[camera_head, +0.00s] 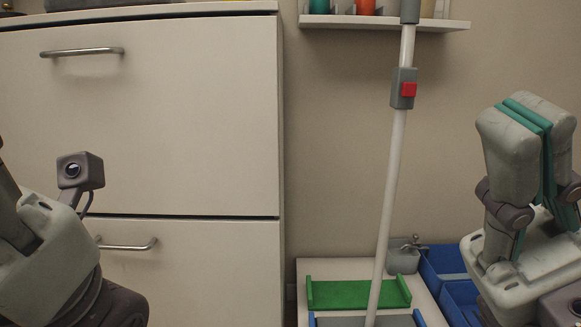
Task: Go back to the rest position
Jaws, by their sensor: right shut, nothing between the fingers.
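My right gripper (527,112) stands at the right edge of the view, pointing up. Its two fingers with green inner pads are pressed together, with nothing between them. My left arm comes in at the lower left, with a small wrist camera on it. The fingers of my left gripper are outside the picture.
A white cabinet (190,130) with two handled drawers fills the left. A white pole (393,170) with a red button rises at centre right. Below are a green tray (352,294) and blue bins (443,262). A shelf (350,22) holds cups. Bare wall lies between.

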